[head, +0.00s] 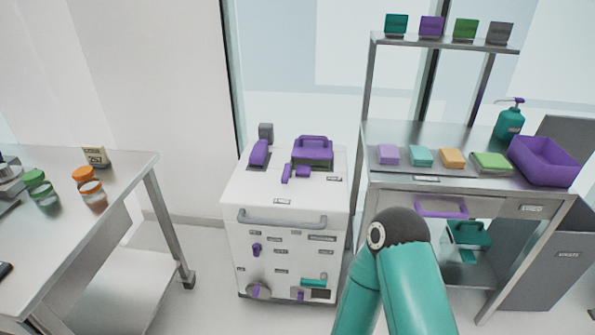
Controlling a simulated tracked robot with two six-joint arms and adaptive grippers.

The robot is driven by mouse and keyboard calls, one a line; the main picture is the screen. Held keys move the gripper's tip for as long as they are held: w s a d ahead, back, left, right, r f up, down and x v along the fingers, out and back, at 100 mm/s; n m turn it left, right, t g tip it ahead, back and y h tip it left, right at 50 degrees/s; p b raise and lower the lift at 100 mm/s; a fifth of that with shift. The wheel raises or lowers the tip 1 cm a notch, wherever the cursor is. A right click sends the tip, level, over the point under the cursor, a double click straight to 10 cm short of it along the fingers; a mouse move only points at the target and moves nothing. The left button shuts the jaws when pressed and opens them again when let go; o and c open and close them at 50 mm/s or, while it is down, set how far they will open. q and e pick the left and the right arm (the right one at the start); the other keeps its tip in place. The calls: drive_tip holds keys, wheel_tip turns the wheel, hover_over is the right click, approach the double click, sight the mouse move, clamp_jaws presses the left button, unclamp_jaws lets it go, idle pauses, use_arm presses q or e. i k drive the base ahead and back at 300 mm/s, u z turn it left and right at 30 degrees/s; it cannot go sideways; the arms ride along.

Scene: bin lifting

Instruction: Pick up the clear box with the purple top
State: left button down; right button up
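A box with a purple top and a purple handle (313,150) sits on top of the white cabinet, toward its back right. Its walls are small here, and I cannot tell whether they are clear. One of my teal arms comes in from the bottom, right of the cabinet, with a dark rounded joint. No gripper fingers show, so neither gripper is in view, and nothing is seen touching the box.
The white cabinet (285,205) has a grey front handle; smaller purple parts (259,152) lie on it. At right, a steel bench (380,135) holds coloured blocks and a purple bin (546,161). A steel table (125,168) with lidded jars stands left. Open floor separates table and cabinet.

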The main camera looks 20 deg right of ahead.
sight(310, 154)
drive_tip(key=z, duration=0.15)
drive_tip(key=i, duration=0.9)
drive_tip(key=u, duration=0.2)
drive_tip(key=k, duration=0.9)
drive_tip(key=z, duration=0.2)
drive_tip(key=i, duration=0.9)
drive_tip(key=u, duration=0.05)
